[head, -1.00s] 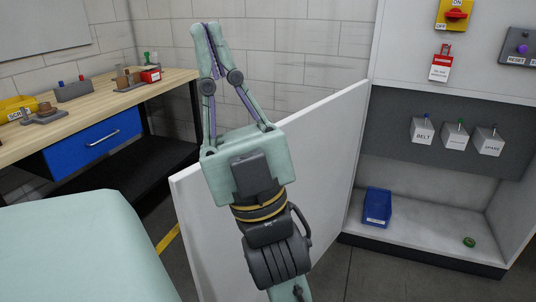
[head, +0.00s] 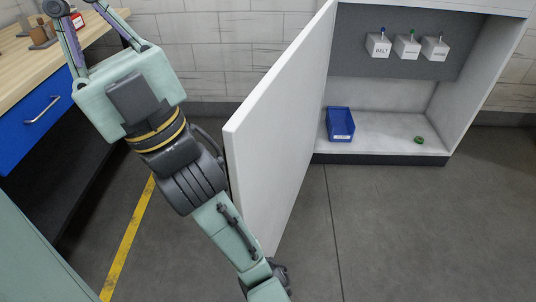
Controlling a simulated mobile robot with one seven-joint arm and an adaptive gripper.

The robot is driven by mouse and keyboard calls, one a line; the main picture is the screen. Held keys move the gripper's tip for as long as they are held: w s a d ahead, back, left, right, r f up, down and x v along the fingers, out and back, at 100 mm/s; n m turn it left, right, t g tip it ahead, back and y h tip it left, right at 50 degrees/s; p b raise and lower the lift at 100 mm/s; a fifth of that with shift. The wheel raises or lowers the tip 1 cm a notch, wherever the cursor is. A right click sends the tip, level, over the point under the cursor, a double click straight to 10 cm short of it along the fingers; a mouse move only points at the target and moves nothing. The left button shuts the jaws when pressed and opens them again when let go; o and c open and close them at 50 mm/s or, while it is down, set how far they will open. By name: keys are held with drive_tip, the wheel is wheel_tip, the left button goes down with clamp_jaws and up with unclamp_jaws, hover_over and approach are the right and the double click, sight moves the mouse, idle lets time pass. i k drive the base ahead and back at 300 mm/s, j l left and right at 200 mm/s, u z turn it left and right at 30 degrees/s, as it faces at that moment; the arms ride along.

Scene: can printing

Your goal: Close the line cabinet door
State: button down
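The line cabinet (head: 470,118) stands at the right in the head view. Its white door (head: 275,110) is hinged on the cabinet's left side and swung wide open towards me.
A wooden workbench (head: 22,62) with a blue drawer (head: 42,118) stands at the left. The floor (head: 400,230) before the cabinet is clear.

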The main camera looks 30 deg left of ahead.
sight(268, 149)
drive_tip(key=j, duration=1.2)
drive_tip(key=i+j, duration=0.1)
drive_tip(key=j, duration=0.2)
drive_tip(key=i+j, duration=0.15)
drive_tip(key=j, duration=0.15)
